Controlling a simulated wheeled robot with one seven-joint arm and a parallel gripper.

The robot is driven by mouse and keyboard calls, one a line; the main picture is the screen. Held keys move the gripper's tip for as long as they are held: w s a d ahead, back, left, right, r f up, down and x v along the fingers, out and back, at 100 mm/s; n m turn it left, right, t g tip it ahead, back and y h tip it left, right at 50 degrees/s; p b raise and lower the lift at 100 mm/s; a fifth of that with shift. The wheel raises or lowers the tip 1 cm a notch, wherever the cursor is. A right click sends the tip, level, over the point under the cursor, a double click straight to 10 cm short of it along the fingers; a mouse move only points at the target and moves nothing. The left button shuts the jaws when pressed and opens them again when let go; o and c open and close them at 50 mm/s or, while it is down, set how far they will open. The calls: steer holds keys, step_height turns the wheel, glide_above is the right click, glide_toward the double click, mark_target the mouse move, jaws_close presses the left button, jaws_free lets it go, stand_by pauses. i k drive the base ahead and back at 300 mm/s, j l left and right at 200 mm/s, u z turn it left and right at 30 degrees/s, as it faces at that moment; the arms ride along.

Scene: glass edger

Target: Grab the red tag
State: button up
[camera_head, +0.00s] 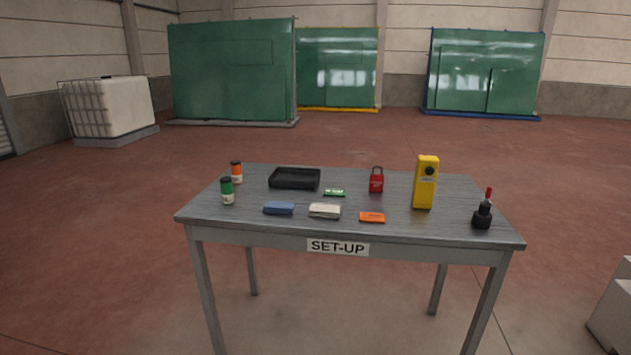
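A small red piece with a dark loop on top (376,183) stands upright on the grey table (460,222), right of its middle. It has pale marks on its front and looks like a padlock or a looped tag; I cannot tell which. A flat orange-red piece (371,217) with a dark mark lies near the table's front edge. No other plainly red tag shows. My gripper is not in view.
A yellow upright device (425,182) and a black red-tipped tool (482,214) stand at right. A black tray (295,179), green piece (334,192), white block (325,210), blue block (279,208) and two small bottles (227,191) (236,172) are left.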

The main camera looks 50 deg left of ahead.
mark_target(376, 180)
steer(key=u, duration=1.45)
steer(key=i+l+u, duration=0.1)
steer(key=i+u, duration=0.25)
steer(key=i, duration=0.15)
steer(key=i+l+u, duration=0.35)
steer(key=i, duration=0.2)
steer(key=i+l+u, duration=0.35)
steer(key=i+l, duration=0.25)
steer(key=i, duration=0.2)
steer(key=u, duration=0.05)
